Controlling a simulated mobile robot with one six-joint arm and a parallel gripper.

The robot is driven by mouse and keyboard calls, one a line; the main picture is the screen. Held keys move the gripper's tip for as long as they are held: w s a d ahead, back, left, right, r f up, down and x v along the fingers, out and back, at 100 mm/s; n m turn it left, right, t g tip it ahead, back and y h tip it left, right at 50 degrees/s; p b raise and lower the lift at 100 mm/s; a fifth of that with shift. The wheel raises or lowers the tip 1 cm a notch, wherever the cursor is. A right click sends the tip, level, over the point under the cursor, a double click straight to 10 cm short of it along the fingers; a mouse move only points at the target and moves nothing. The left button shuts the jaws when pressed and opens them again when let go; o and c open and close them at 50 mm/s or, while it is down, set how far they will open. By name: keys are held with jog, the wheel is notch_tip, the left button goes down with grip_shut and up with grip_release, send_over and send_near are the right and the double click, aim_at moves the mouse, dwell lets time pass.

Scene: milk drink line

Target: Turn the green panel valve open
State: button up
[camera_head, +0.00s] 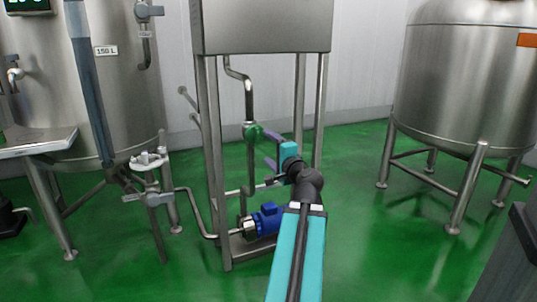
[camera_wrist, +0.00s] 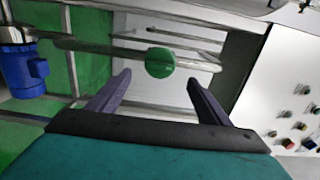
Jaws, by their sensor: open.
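The green panel valve (camera_head: 253,132) sits on a bent steel pipe inside the steel frame in the head view. In the wrist view the green valve (camera_wrist: 160,62) is a round knob with a slim ridge across it, just beyond the fingertips. My gripper (camera_head: 271,150) is to the right of and slightly below the valve in the head view. In the wrist view my gripper (camera_wrist: 157,78) is open and empty. Its two purple fingers stand apart on either side below the valve, with a gap to it.
A blue pump (camera_head: 267,218) sits low in the steel frame (camera_head: 213,150). A panel with several buttons (camera_wrist: 300,118) is at right in the wrist view. A steel tank (camera_head: 85,90) stands left and another tank (camera_head: 465,90) right. Green floor (camera_head: 360,170) is clear between frame and right tank.

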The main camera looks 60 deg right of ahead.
jog(key=b+v, duration=0.3)
jog(key=b, duration=0.2)
jog(key=shift+f+b, duration=0.1)
jog(key=shift+b, duration=0.2)
dwell(0.4)
dwell(0.4)
